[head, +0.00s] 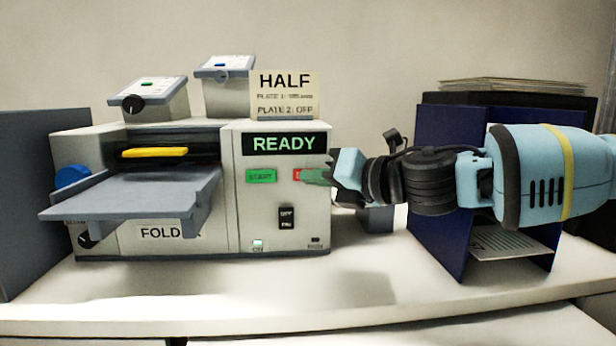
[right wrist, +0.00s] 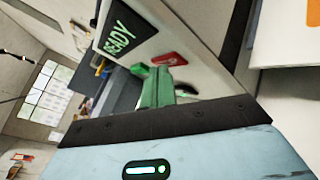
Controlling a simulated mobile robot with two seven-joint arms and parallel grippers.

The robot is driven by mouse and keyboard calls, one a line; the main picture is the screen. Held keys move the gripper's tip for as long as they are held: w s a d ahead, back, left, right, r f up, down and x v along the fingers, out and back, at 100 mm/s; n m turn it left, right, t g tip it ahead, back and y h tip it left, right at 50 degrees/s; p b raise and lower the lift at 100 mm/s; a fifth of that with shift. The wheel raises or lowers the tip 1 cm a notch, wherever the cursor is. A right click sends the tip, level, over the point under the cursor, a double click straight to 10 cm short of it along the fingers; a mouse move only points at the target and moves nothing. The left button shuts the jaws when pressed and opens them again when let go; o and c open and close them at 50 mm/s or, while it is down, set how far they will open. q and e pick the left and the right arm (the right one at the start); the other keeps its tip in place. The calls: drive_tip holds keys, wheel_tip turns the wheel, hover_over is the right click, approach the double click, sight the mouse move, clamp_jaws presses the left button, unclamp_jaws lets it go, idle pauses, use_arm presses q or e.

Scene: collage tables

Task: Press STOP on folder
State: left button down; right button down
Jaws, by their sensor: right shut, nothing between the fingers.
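The folder (head: 228,215) is a pale machine with a FOLD label, standing on the table. Its front panel has a black display (head: 283,144) reading READY. Below the display are a green START button (head: 261,176) and a red STOP button (head: 297,175). In the right wrist view the red button (right wrist: 170,58) shows just beyond the fingertips (right wrist: 158,85). I cannot tell whether they touch it. My left gripper is not in view.
A black rocker switch (head: 286,218) sits below the buttons. A grey tray (head: 135,197) juts out at the folder's left front. A card (head: 286,94) reading HALF stands on top. A dark blue holder (head: 435,200) with papers stands right, behind my arm. The table front (head: 350,290) is clear.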

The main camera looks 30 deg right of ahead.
idle(0.3)
drive_tip(key=shift+s+a, duration=0.35)
drive_tip(key=shift+s, duration=0.45)
drive_tip(key=shift+s+a+p, duration=0.3)
drive_tip(key=shift+s+a, duration=0.05)
drive_tip(key=shift+s, duration=0.4)
drive_tip(key=shift+s+a+p, duration=0.3)
drive_tip(key=shift+s+a, duration=0.1)
drive_tip(key=shift+s, duration=0.35)
drive_tip(key=shift+s+a+p, duration=0.3)
drive_tip(key=shift+s+a, duration=0.05)
drive_tip(key=shift+s, duration=0.4)
